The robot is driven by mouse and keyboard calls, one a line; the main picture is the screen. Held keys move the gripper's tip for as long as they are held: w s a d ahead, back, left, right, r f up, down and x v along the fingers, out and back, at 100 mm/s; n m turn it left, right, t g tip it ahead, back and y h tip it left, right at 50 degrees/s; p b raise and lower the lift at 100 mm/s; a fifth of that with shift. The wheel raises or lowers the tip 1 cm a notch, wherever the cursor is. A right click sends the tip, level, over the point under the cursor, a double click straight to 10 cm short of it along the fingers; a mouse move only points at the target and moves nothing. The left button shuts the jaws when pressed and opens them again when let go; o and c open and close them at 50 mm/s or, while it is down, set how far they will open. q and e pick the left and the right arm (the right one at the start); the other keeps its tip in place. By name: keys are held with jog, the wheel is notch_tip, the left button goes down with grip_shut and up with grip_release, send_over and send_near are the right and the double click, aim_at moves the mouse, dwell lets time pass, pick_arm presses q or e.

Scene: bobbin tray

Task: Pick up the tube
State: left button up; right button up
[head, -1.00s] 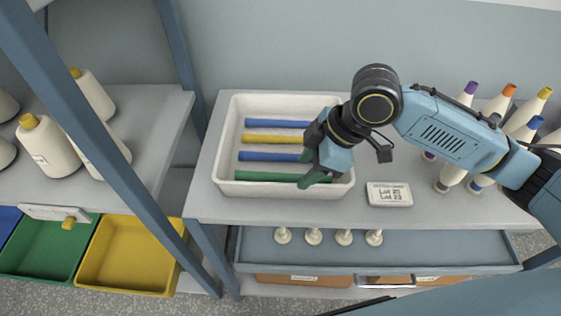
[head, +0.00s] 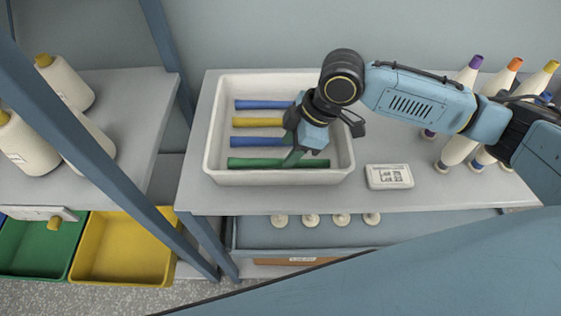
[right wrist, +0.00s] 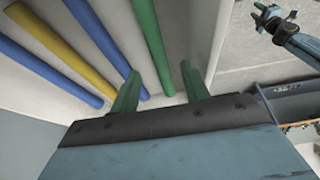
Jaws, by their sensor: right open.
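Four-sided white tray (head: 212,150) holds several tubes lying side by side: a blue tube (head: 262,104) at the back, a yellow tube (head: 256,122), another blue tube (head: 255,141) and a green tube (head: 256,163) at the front. My right gripper (head: 303,157) is open over the right part of the green tube. In the right wrist view the green tube (right wrist: 150,42) runs between its two green fingers (right wrist: 160,78), with no clear contact. The fingers hide part of the tube in the head view. My left gripper (right wrist: 275,20) shows small at the right wrist view's top right; its jaws are unclear.
A white labelled box (head: 389,177) lies right of the tray. Several cones (head: 455,147) stand at the right. A shelf below holds several small pegs (head: 311,220). Cones on the left shelf (head: 135,105) and a yellow bin (head: 125,250) are at left.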

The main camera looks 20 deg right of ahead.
aim_at(279, 163)
jog(key=x, duration=0.4)
jog(key=shift+d+f, duration=0.1)
jog(key=shift+f, duration=0.2)
grip_shut()
